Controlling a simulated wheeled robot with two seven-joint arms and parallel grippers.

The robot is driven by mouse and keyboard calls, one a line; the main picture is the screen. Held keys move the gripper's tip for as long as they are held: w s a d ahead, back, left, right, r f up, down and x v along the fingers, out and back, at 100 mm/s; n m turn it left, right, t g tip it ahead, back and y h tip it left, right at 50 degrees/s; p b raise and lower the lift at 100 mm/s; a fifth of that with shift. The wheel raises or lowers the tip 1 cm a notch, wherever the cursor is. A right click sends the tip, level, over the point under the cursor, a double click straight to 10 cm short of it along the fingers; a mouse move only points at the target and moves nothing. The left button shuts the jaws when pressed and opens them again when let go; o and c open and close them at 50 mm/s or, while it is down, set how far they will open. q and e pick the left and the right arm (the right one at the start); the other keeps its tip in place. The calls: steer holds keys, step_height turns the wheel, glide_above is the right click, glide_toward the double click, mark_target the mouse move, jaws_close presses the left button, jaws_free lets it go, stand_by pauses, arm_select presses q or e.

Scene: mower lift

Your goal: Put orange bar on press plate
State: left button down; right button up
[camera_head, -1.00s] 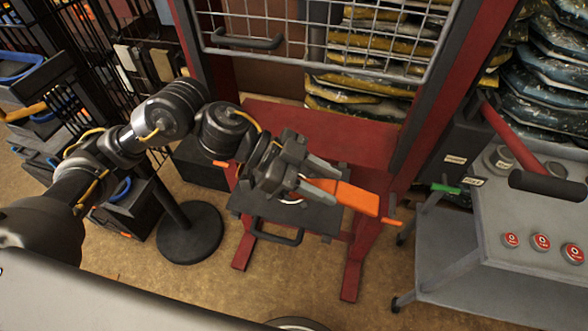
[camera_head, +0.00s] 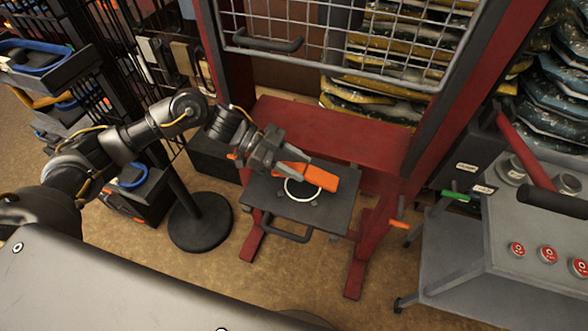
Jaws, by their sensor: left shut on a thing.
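The orange bar (camera_head: 318,177) is in the jaws of my left gripper (camera_head: 291,168). The gripper is shut on it near its left end, and the bar points right. The dark grey press plate (camera_head: 335,212) lies below the bar, with a white ring (camera_head: 287,192) marked on it and a black handle (camera_head: 284,234) at its front. The bar is over the far part of the plate and the ring. I cannot tell whether it touches the plate. My right gripper is not in view.
The red press frame (camera_head: 335,135) rises behind the plate, with a raised wire mesh guard (camera_head: 340,45) above. A grey control console (camera_head: 535,240) with red buttons stands at the right. A black round-based stand (camera_head: 200,222) is at the left.

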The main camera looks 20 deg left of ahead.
arm_select(q)
steer(key=shift+w+a+f+p, duration=0.1)
steer(key=shift+f+p, duration=0.3)
steer(key=shift+f, duration=0.3)
steer(key=shift+w+a+f+p, duration=0.1)
steer(key=shift+f+p, duration=0.25)
steer(key=shift+f, duration=0.7)
steer(key=c, duration=0.8)
jaws_free()
steer(key=shift+f, duration=0.15)
steer(key=shift+c, duration=0.2)
